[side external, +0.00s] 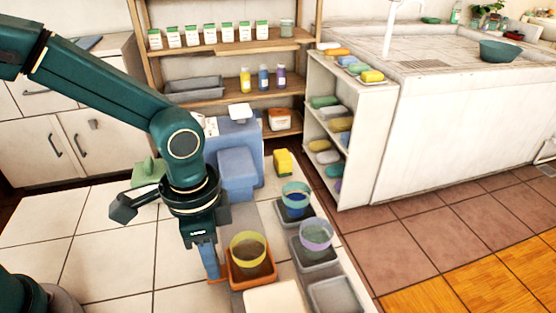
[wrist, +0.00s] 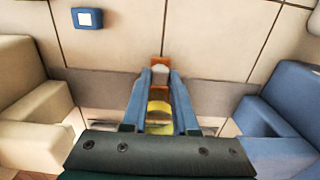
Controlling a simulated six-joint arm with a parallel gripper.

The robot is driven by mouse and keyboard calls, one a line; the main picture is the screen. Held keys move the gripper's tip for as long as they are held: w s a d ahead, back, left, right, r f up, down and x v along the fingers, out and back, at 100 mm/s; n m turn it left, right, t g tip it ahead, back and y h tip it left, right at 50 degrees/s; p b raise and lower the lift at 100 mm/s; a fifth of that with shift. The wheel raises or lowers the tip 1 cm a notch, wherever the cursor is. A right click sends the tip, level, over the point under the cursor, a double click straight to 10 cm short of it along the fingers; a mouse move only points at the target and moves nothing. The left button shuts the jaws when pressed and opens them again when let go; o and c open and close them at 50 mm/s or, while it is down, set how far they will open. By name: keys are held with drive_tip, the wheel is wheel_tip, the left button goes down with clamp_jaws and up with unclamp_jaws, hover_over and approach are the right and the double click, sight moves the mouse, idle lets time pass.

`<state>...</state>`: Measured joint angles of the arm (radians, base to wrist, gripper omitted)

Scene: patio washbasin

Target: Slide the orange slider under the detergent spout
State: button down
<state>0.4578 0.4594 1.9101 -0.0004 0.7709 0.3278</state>
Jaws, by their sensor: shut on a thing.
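The orange slider (side external: 249,278) is a shallow tray at the lower middle of the side view, with a yellow-rimmed cup (side external: 248,252) standing in it. My gripper (side external: 212,272) points down at the slider's left side, its fingers shut on an orange part of it. In the wrist view, orange (wrist: 157,62) shows between my fingertips (wrist: 160,75), and the yellow cup (wrist: 158,112) shows partly between the fingers. A blue dispenser-like block (side external: 236,170) stands behind the slider, apart from it. I cannot clearly tell which part is the detergent spout.
Grey trays with a teal-rimmed cup (side external: 295,197) and a purple-rimmed cup (side external: 315,235) stand right of the slider, with an empty grey tray (side external: 335,295) nearer. A cream block (side external: 275,297) is at the front. A yellow sponge-like item (side external: 283,162) lies behind.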

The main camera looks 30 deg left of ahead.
drive_tip(key=shift+w, duration=0.1)
drive_tip(key=w+a, duration=0.8)
drive_tip(key=shift+w+a, duration=0.1)
drive_tip(key=c, duration=0.8)
unclamp_jaws()
drive_tip(key=shift+o, duration=0.6)
drive_tip(key=shift+r, duration=2.6)
